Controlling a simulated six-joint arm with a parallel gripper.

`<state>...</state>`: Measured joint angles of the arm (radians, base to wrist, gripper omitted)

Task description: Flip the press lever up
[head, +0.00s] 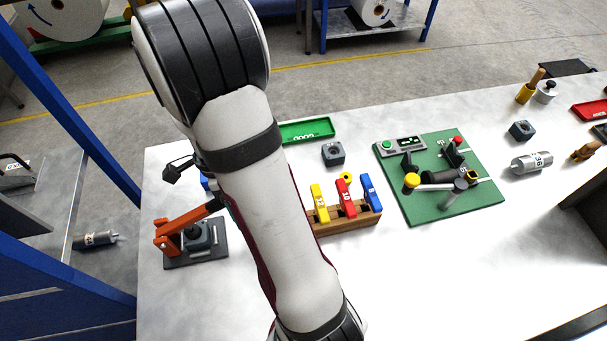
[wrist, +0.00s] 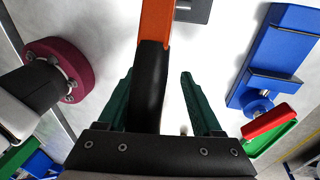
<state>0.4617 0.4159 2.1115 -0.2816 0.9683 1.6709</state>
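The press (head: 196,240) stands on a dark base plate at the left of the table in the head view. Its orange lever (head: 190,218) slants from the pivot up to the right, and its far end is hidden behind my arm. In the wrist view the orange lever (wrist: 155,22) ends in a black grip (wrist: 149,90). My gripper (wrist: 157,90) is open, with its green fingers on either side of the black grip. The grip lies close to the left finger, with a clear gap to the right one. My gripper is hidden in the head view.
A wooden rack (head: 350,222) with yellow, red and blue tools stands right of my arm. Beyond it is a green board (head: 478,205) with fixtures. A green tray (head: 307,131) and dark block (head: 333,154) lie behind. The table front is clear.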

